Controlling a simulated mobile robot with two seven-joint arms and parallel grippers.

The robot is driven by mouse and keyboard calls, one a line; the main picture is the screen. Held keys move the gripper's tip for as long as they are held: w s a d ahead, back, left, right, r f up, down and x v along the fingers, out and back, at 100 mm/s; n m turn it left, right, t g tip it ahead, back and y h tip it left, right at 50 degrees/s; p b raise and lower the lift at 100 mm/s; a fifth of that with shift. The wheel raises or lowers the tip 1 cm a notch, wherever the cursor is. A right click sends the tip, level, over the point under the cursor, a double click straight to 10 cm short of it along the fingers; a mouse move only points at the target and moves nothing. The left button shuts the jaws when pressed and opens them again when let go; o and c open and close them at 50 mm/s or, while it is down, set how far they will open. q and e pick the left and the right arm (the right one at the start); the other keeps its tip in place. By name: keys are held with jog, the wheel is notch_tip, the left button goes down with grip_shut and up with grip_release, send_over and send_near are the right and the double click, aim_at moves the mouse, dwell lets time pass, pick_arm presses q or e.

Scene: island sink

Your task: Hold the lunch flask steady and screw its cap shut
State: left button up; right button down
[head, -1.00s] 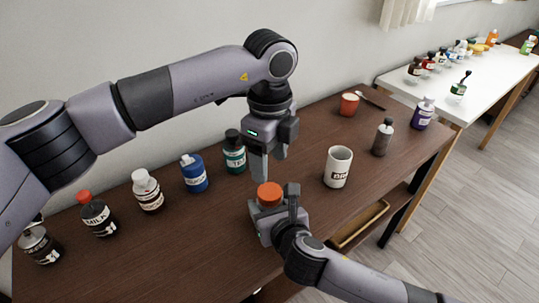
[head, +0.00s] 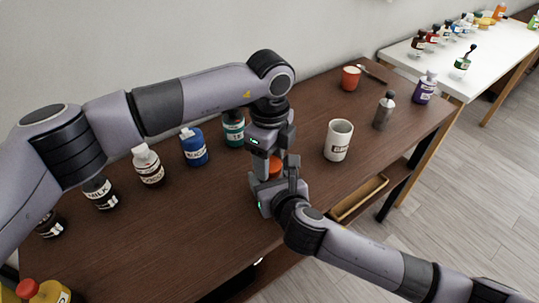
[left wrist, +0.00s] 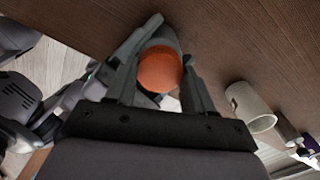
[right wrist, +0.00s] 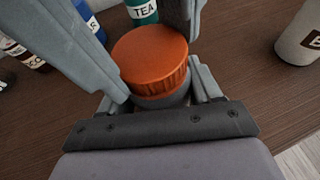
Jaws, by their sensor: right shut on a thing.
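The lunch flask's orange cap (head: 275,166) shows between my grippers in the head view. It also shows in the left wrist view (left wrist: 160,70) and the right wrist view (right wrist: 152,58). Below it is a short strip of the grey flask body (right wrist: 162,99); the rest is hidden. My right gripper (right wrist: 160,92) is shut on the flask body, below the cap. My left gripper (head: 268,172) points down from above, its fingers on either side of the cap (left wrist: 160,62). It looks open, with the fingers not clearly pressed on the cap.
A white mug (head: 338,141) and a grey bottle (head: 384,111) stand to the right on the brown table (head: 180,235). Labelled bottles, including a teal one (head: 233,129) and a blue one (head: 193,148), line the wall side. A red cup (head: 351,78) stands at the far end.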

pick_arm(q)
jog(key=c, duration=0.4)
jog(key=m, duration=1.1)
jog(key=shift+m, duration=0.4)
jog(key=m, duration=0.4)
jog(key=o, duration=1.1)
jog(key=shift+o, duration=0.2)
jog(key=shift+s, duration=0.1)
